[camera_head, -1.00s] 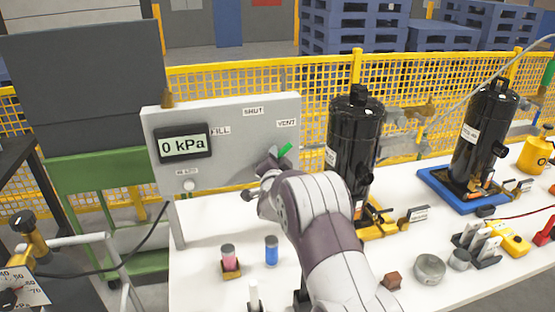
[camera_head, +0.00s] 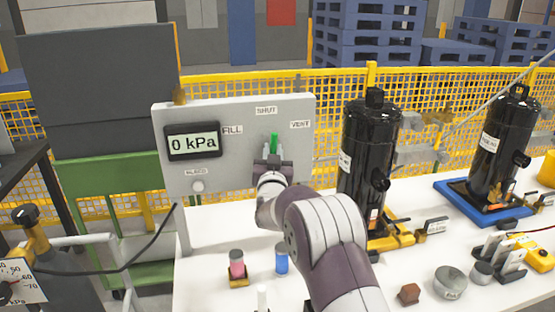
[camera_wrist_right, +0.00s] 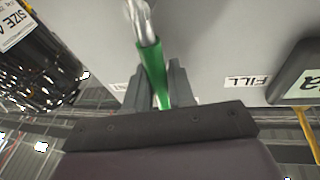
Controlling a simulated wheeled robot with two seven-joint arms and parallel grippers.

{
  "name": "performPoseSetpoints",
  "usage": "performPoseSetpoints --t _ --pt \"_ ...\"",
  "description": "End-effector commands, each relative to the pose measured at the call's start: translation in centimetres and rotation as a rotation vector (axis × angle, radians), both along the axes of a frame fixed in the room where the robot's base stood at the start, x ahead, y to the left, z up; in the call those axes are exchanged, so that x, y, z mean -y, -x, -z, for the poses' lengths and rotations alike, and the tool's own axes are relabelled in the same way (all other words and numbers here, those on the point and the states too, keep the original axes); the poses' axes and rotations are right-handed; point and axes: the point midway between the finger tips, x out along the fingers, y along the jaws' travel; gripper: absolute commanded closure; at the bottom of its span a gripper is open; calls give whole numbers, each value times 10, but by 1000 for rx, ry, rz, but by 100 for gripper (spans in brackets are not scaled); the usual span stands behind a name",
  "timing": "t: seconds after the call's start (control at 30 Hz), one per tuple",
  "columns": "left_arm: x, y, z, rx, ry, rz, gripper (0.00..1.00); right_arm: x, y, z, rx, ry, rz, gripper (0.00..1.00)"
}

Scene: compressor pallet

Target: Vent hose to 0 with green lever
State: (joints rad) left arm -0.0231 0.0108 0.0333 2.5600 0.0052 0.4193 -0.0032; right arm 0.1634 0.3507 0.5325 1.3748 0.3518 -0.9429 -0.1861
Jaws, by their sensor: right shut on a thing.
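The grey panel (camera_head: 222,125) stands on the white table, with a display (camera_head: 193,143) reading 0 kPa and labels FILL, SHUT and VENT. The green lever (camera_head: 273,142) points up toward the SHUT label. My right gripper (camera_head: 273,158) is at the lever; in the right wrist view its two fingers (camera_wrist_right: 160,88) are shut around the green grip (camera_wrist_right: 154,72), which sits on a metal stem. My left gripper is not in view.
Two black compressors (camera_head: 368,150) (camera_head: 496,155) stand right of the panel. Pink (camera_head: 237,265) and blue (camera_head: 281,260) small bottles, a brown block (camera_head: 409,294) and round tins (camera_head: 450,283) lie on the table (camera_head: 222,292). A yellow mesh fence (camera_head: 440,95) runs behind.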

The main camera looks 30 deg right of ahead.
Motion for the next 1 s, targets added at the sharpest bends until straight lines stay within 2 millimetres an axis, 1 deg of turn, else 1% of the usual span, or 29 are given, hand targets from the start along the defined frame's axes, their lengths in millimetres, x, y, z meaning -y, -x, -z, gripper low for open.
performPoseSetpoints --t 0.03,0.3,0.73,0.77,0.8,0.83,1.0 --pt "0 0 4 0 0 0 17 -2 0 3 -7 17 -1 100" --pt "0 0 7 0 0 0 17 -6 -2 2 -23 78 -1 100" --pt "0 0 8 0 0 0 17 -7 -2 2 -26 87 -2 100" --pt "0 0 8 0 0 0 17 -7 -2 2 -26 87 -2 73" --pt "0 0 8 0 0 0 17 -7 -2 1 -26 87 -2 60" --pt "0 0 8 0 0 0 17 -7 -2 1 -26 87 -2 56" --pt "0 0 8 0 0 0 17 -7 -2 1 -23 87 -1 56"
